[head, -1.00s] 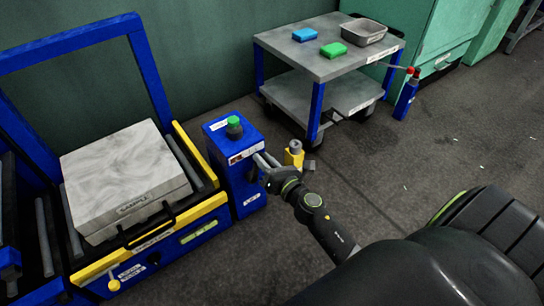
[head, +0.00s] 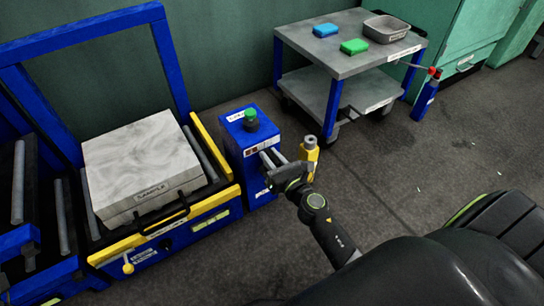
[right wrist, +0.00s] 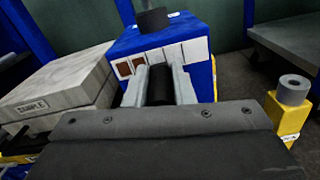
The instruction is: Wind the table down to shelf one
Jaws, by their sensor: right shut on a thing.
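The lift table (head: 215,199) has a blue frame with yellow edges and bears a pale stone block (head: 146,165) marked SAMPLE. To its right stands a blue post (head: 262,176) with a green-topped black knob (head: 250,118) and a row of small label squares, a few of them brown (right wrist: 140,62). My right gripper (head: 271,157) is at the post's front. In the right wrist view its two fingers are shut on a dark cylindrical handle (right wrist: 160,86) at the post. The handle's far end is hidden. My left gripper is not in view.
A yellow piece with a grey cylinder on top (head: 309,160) stands close right of my right gripper. A grey cart (head: 345,64) holds blue and green blocks and a tray. Floor at right is open.

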